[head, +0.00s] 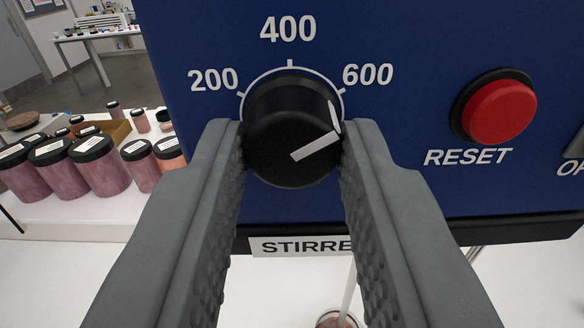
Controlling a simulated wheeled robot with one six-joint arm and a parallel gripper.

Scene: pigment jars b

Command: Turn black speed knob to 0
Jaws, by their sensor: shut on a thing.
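The black speed knob (283,128) is on the blue stirrer panel (420,45), in the upper middle of the head view. Its white pointer line runs from near the knob's middle up and to the right, towards the side of the 600 mark. The marks 200, 400 and 600 show on the scale around it; no 0 mark is visible. My gripper (292,150) is shut on the knob, one grey finger on its left side and one on its right. The fingers hide the lower sides of the dial.
A red RESET button (499,110) sits on the panel to the right of the knob. A STIRRER label (300,246) is under the panel, partly hidden. Several pigment jars (98,165) stand on a white table at left. A rod and a small vessel (338,319) show below.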

